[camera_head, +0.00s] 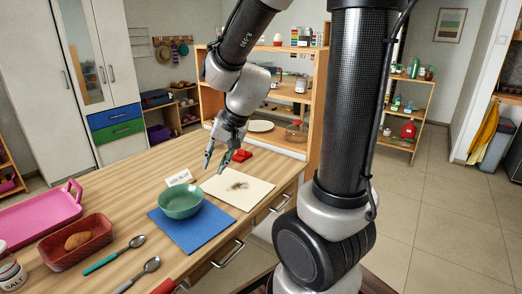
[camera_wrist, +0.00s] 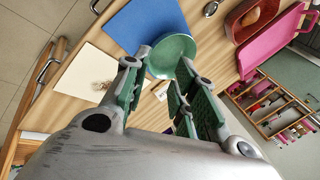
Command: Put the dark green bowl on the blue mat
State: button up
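The green bowl (camera_head: 181,203) stands upright at the far edge of the blue mat (camera_head: 198,234) in the head view. Its base appears to rest on the mat, with part of its rim over the far edge. The bowl (camera_wrist: 174,55) and the mat (camera_wrist: 135,25) also show in the wrist view. My gripper (camera_head: 215,164) is above the table, behind and to the right of the bowl, apart from it. In the wrist view the fingers of my gripper (camera_wrist: 162,62) are spread with nothing held between them, and the bowl shows beyond the tips.
A cream sheet with a dark smudge (camera_head: 252,190) lies right of the mat. A small white sign (camera_head: 179,177) stands behind the bowl, and a red object (camera_head: 241,155) lies farther back. Left are a red dish with bread (camera_head: 72,254), a pink tray (camera_head: 35,218) and spoons (camera_head: 134,243).

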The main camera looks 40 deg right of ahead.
jog(key=s+d+r+n+h, duration=0.1)
jog(key=s+d+r+n, duration=0.2)
jog(key=s, duration=0.5)
jog(key=s+d+r+n+h, duration=0.2)
jog(key=s+d+r+n, duration=0.2)
jog(key=s, duration=0.5)
notch_tip(320, 180, up, 2)
jog(key=shift+s+d+r+n, duration=0.15)
jog(key=shift+d+r+n, duration=0.1)
jog(key=shift+n, duration=0.05)
